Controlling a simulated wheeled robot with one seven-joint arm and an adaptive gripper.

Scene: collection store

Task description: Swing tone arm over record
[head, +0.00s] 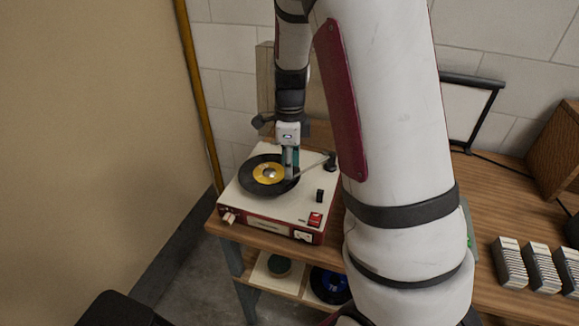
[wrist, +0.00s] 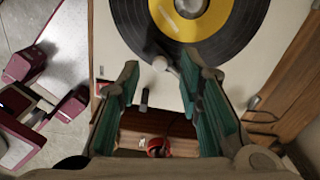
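The record player (head: 262,209) has a cream top and a red front and stands on a wooden table. A black record (head: 250,183) with a yellow label lies on it; both also show at the top of the wrist view (wrist: 238,32). The thin tone arm (head: 314,167) runs from its dark pivot at the back right towards the record's right edge. Its light head end (wrist: 162,64) shows near my right fingertip in the wrist view. My gripper (wrist: 160,75) points down there, fingers apart; I cannot tell whether a finger touches the tone arm.
A small black knob (head: 320,195) and a red switch (head: 315,219) sit on the player's right side. Several card stacks (head: 510,263) and a black frame (head: 468,108) are farther right on the table. A tan wall panel (head: 95,130) is on the left.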

